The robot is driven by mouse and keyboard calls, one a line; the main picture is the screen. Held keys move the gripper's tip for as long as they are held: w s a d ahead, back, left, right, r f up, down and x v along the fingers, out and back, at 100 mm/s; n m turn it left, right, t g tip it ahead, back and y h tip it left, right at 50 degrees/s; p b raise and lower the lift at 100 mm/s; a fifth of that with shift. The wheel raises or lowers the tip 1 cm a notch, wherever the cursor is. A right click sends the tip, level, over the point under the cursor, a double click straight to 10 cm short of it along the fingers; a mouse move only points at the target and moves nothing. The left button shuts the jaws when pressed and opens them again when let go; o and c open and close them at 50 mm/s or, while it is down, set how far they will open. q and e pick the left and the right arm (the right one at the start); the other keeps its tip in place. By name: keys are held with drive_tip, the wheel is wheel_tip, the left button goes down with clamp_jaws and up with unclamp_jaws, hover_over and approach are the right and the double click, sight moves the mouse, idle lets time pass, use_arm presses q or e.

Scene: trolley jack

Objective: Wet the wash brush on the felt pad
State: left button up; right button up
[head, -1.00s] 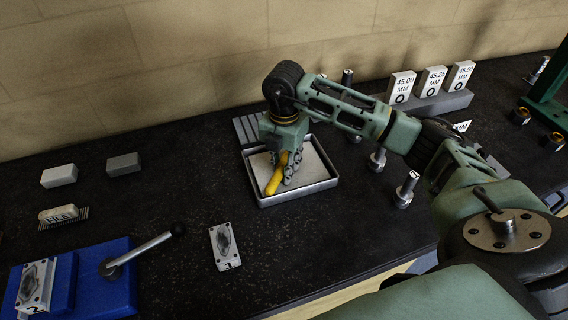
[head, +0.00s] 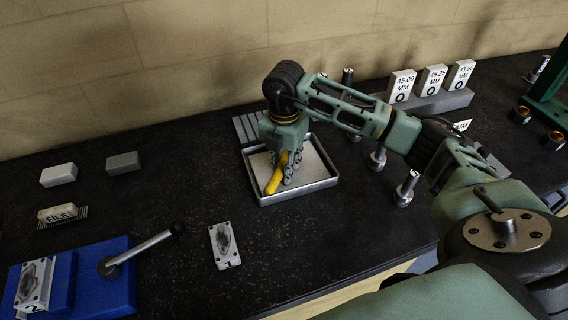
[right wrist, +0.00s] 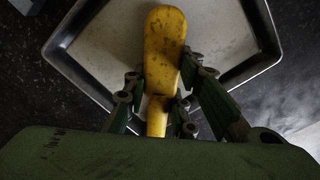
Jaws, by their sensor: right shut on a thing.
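The wash brush shows as a yellow handle (head: 274,181) in the head view and fills the middle of the right wrist view (right wrist: 163,50). My right gripper (head: 287,176) points down over a shallow metal tray (head: 300,194) and is shut on the brush. The tray rim also shows in the right wrist view (right wrist: 90,82). The tray floor looks pale grey; I cannot tell whether that surface is the felt pad. The brush's bristles are hidden, so I cannot tell whether they touch the tray floor. My left gripper is not in view.
A blue fixture (head: 105,285) with a lever stands front left. A small metal plate (head: 224,246) lies between it and the tray. Two grey blocks and a file brush (head: 57,213) sit at left. Metal pins (head: 407,188) and a marked gauge rack (head: 432,103) stand at right.

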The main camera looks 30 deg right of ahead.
sight(284, 163)
idle(0.4)
drive_tip(key=shift+r+p, duration=2.4)
drive_tip(key=shift+r, duration=1.1)
